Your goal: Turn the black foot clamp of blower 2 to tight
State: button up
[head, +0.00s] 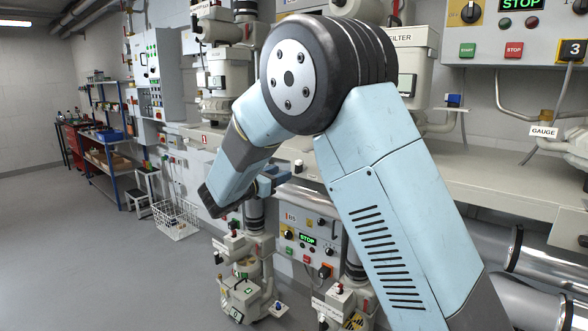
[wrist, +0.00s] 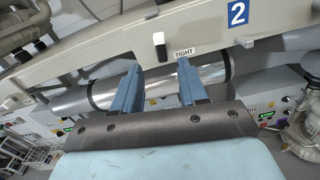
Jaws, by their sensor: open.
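The black foot clamp (wrist: 161,52) of blower 2 shows in the wrist view as a small black piece with a white end. It sits on the pale beam, just left of a TIGHT label (wrist: 184,52). A blue number 2 plate (wrist: 236,13) is on the beam to the right. My gripper (wrist: 158,66) is open, its two blue fingers apart and pointing toward the beam. The clamp appears between and just beyond the fingertips; I see no contact. In the head view my gripper (head: 272,180) is partly hidden by my arm, near the bench edge.
A silver pipe (wrist: 210,74) runs under the beam behind the fingers. Control boxes (head: 306,240) and pale machines (head: 246,280) stand below the bench. The bench (head: 480,180) extends right. Open grey floor (head: 90,260) lies left, with a wire basket (head: 176,220).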

aim_at(296, 167)
jog(key=x, duration=0.8)
jog(key=shift+w+d, duration=0.1)
jog(key=shift+w, duration=0.05)
